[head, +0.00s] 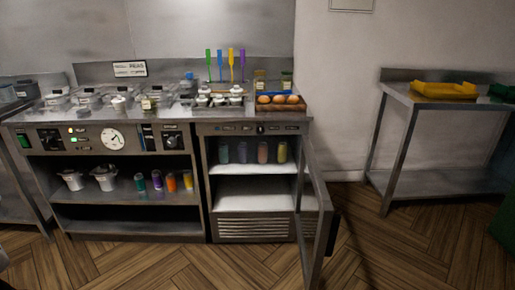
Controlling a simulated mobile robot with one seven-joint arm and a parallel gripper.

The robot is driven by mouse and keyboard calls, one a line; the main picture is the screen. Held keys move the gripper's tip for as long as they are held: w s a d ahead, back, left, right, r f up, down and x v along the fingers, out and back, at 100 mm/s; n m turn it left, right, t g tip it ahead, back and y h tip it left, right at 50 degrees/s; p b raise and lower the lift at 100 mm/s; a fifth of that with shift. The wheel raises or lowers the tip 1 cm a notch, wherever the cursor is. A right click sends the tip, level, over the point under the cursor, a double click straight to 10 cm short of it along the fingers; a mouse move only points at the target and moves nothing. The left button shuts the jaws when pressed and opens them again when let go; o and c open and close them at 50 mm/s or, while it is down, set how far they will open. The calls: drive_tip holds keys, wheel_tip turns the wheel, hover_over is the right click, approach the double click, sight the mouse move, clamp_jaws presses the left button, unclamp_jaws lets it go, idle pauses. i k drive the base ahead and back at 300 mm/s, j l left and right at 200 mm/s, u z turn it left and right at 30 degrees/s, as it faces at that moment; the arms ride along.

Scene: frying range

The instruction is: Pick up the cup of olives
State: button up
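I cannot make out for certain which item is the cup of olives. A small container with greenish-yellow contents (149,104) stands at the front of the counter, left of centre, but it is too small to identify. A white cup (119,104) stands to its left. Several small white cups (219,99) are grouped on the counter to its right; their contents are unclear. My gripper is not in view.
The counter (100,116) is crowded with clear-lidded containers (90,97) and an egg tray (279,107). The fridge door (316,200) stands open into the floor space. A side table (440,103) holds a yellow tray (444,90). The wood floor in front is clear.

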sight(120, 108)
drive_tip(key=i+j+u, duration=0.25)
drive_tip(key=i, duration=0.55)
drive_tip(key=i+j+u, duration=0.3)
drive_tip(key=i, duration=0.45)
drive_tip(key=i+u, duration=0.25)
drive_tip(key=i, duration=0.85)
drive_tip(key=j+z, duration=0.2)
drive_tip(key=j, duration=0.3)
